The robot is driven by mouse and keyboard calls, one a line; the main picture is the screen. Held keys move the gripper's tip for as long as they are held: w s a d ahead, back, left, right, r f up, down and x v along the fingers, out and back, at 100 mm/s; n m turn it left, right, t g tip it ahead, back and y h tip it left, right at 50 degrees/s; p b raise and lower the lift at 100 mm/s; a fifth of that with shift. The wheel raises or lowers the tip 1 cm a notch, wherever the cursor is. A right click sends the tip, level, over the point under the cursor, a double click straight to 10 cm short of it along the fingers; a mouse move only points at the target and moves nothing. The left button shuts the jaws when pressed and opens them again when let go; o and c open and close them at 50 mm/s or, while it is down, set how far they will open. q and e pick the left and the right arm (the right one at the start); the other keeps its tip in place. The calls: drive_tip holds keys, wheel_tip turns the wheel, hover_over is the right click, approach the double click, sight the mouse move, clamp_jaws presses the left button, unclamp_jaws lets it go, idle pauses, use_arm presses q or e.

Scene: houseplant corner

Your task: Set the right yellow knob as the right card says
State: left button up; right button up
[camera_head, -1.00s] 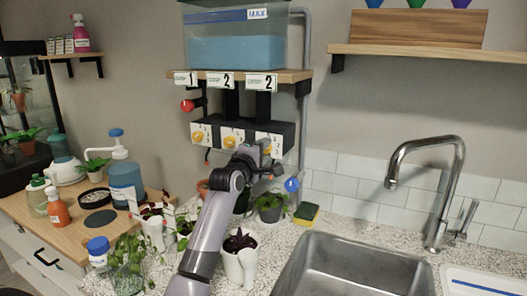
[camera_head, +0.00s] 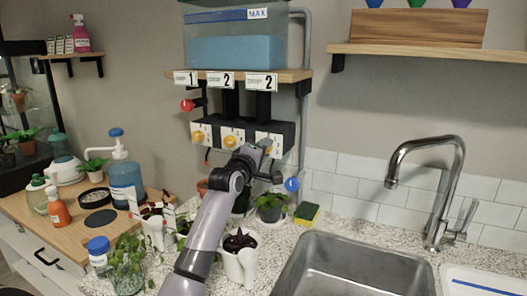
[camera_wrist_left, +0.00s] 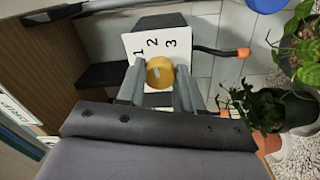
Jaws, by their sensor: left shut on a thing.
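The right yellow knob (camera_wrist_left: 160,72) sits on a white plate (camera_wrist_left: 137,45) marked 1, 2 and 3. My left gripper (camera_wrist_left: 160,84) is shut on this knob, one finger on each side. A pale mark shows on the knob's face, but I cannot tell which number it points at. In the head view my left gripper (camera_head: 266,144) is at the right end of the black valve box and hides the knob. The right card (camera_head: 261,83) on the shelf edge above reads 2. My right gripper is not in view.
The middle yellow knob (camera_head: 230,141) and left yellow knob (camera_head: 198,135) are close to the left. A water tank (camera_head: 235,45) stands on the shelf above. Potted plants (camera_head: 270,206) stand below on the counter, beside the sink (camera_head: 350,262) and its tap (camera_head: 445,190).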

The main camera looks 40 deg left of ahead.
use_arm(q)
drive_tip(key=o, duration=1)
drive_tip(key=shift+o, duration=0.2)
drive_tip(key=b+v, duration=0.1)
drive_tip(key=v, duration=0.6)
drive_tip(key=shift+s+f, duration=0.1)
